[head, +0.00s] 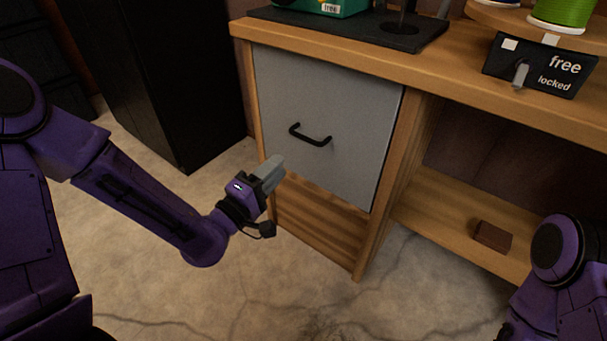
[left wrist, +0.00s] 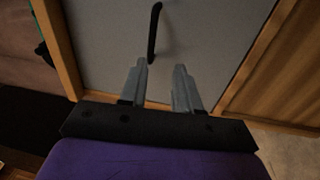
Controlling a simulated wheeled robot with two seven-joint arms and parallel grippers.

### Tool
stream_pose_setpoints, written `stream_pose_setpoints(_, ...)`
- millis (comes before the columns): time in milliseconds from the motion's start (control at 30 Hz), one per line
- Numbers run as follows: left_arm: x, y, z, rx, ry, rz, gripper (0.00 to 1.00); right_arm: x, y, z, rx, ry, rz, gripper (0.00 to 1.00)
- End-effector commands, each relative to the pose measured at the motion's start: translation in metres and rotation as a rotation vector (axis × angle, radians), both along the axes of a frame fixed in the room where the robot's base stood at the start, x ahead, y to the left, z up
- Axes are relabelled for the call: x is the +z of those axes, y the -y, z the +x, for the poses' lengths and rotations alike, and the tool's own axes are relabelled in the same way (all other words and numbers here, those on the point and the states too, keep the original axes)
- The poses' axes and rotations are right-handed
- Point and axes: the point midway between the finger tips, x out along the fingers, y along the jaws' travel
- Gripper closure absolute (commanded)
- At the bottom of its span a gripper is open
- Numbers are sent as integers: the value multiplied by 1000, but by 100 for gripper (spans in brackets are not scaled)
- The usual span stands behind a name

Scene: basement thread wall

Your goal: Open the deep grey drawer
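The deep grey drawer (head: 345,95) sits in a wooden bench, its front flush with the frame, so it looks closed. Its black bar handle (head: 310,135) is on the middle of the front. My left gripper (head: 275,168) is below and left of the handle in the head view, apart from it. In the left wrist view the left gripper (left wrist: 160,80) has its two fingers apart with nothing between them. The handle (left wrist: 154,32) shows just beyond the fingertips, over the grey drawer front (left wrist: 105,40). My right gripper is not in view; only part of the right arm shows.
A black sign reading "free" and "locked" (head: 567,82) with a grey lever (head: 520,73) hangs on the bench edge, right of the drawer. A brown block (head: 493,236) lies on the lower shelf. A black cabinet (head: 165,75) stands left. The floor before the drawer is clear.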

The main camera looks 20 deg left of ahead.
Motion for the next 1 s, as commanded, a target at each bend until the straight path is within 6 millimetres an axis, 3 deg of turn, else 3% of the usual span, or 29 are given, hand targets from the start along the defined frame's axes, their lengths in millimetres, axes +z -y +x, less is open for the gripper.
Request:
stream_pose_setpoints(33,-4,1,1,-10,27,-26,68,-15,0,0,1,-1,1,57)
stream_pose_setpoints(167,7,4,6,-25,54,-50,68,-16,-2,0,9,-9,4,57)
stream_pose_setpoints(600,22,33,86,-23,52,-47,68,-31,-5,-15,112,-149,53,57)
stream_pose_setpoints(767,25,37,97,-23,50,-47,68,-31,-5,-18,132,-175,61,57)
stream_pose_setpoints(1000,26,37,98,-23,49,-47,71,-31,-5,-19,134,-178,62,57)
